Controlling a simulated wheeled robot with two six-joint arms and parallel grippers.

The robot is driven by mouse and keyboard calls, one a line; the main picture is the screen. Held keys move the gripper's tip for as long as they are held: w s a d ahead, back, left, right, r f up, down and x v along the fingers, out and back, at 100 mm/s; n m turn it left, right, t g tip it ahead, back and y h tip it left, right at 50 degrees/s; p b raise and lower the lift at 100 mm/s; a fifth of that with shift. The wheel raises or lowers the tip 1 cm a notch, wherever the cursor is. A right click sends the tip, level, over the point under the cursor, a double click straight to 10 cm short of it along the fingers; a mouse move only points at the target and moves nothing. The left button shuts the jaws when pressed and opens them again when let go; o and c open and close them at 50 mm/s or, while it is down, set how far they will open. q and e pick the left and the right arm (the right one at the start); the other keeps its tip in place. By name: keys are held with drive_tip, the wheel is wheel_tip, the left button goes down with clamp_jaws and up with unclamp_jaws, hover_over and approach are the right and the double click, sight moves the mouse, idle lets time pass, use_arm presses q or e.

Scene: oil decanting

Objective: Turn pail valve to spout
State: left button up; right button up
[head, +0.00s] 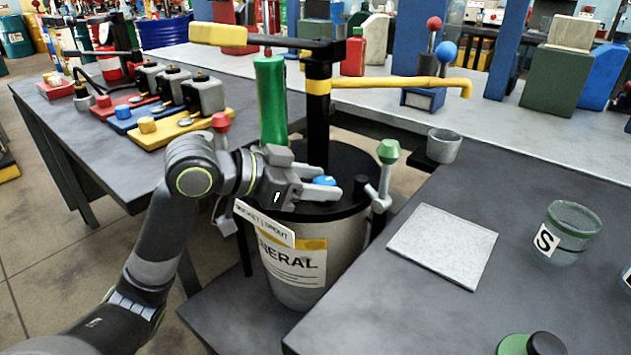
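The pail (301,278) is a grey bucket with a label ending in "NERAL" and a black lid (345,160). A black post with a yellow band rises from the lid and carries a yellow spout (405,83) pointing right. A small blue valve knob (325,181) sits on the lid. My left gripper (324,182) reaches in from the left, its two fingers either side of the knob. Whether they press on it I cannot tell. A tag reading "BUCKET | SPOUT" (264,222) hangs at the pail's front left. My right gripper is not in view.
A green cylinder (271,100) stands behind my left gripper. Clamps with red and green knobs (388,152) flank the lid. A grey cup (443,146) stands under the spout's side. The right table holds a pale square plate (444,245) and a glass jar marked "S" (566,235).

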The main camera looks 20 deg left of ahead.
use_arm(q)
drive_tip(key=c, duration=0.7)
drive_tip(key=shift+c, duration=0.2)
drive_tip(key=shift+a+r+m+g+p, duration=0.1)
drive_tip(key=shift+m+g+p, duration=0.2)
drive_tip(key=shift+p, duration=0.05)
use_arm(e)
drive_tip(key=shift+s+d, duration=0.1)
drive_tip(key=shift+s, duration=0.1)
use_arm(q)
drive_tip(key=shift+w+m+g+h+p, duration=0.15)
drive_tip(key=shift+m+g+h+p, duration=0.25)
drive_tip(key=shift+m+g+h, duration=0.2)
drive_tip(key=shift+w+m+g+h, duration=0.1)
drive_tip(key=shift+m+g+h, duration=0.2)
drive_tip(key=shift+m+g, duration=0.3)
drive_tip(key=shift+a+m+g+h+p, duration=0.1)
drive_tip(key=shift+m+g+h+p, duration=0.35)
drive_tip(key=shift+m+g, duration=0.45)
drive_tip(key=shift+w+m+g, duration=0.1)
drive_tip(key=shift+m+g, duration=0.4)
drive_tip(key=shift+g, duration=0.1)
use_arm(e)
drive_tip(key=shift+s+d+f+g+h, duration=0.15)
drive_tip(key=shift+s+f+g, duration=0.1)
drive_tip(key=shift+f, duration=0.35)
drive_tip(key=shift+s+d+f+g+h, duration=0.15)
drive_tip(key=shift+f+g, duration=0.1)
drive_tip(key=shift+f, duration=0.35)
